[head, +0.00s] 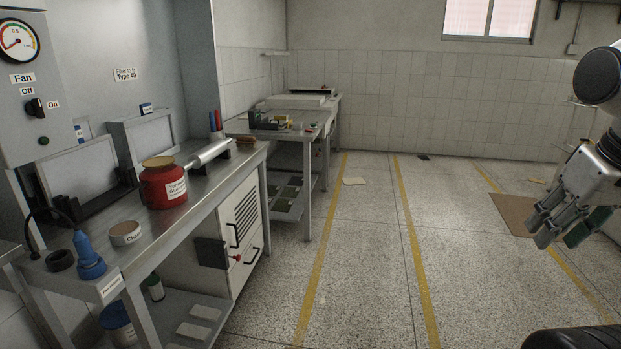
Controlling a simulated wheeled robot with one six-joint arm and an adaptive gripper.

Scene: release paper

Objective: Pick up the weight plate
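I cannot tell for certain which thing is the weight plate. A low grey round piece with a pale label (125,233) lies flat on the metal bench (212,178) at the left. A small dark ring (60,260) lies near the bench's front left corner. My gripper (563,235) hangs at the right edge of the view, over the floor and far from the bench. Its fingers look spread apart. A dark green flat part shows at the right fingertip; whether it belongs to the finger is unclear.
A red jar (163,184) and a blue bottle (88,256) flank the labelled round piece. Dark-framed panels (84,178) stand behind. A second bench (292,125) stands farther back. A brown sheet (512,212) lies on the floor. The floor between yellow lines is mostly clear.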

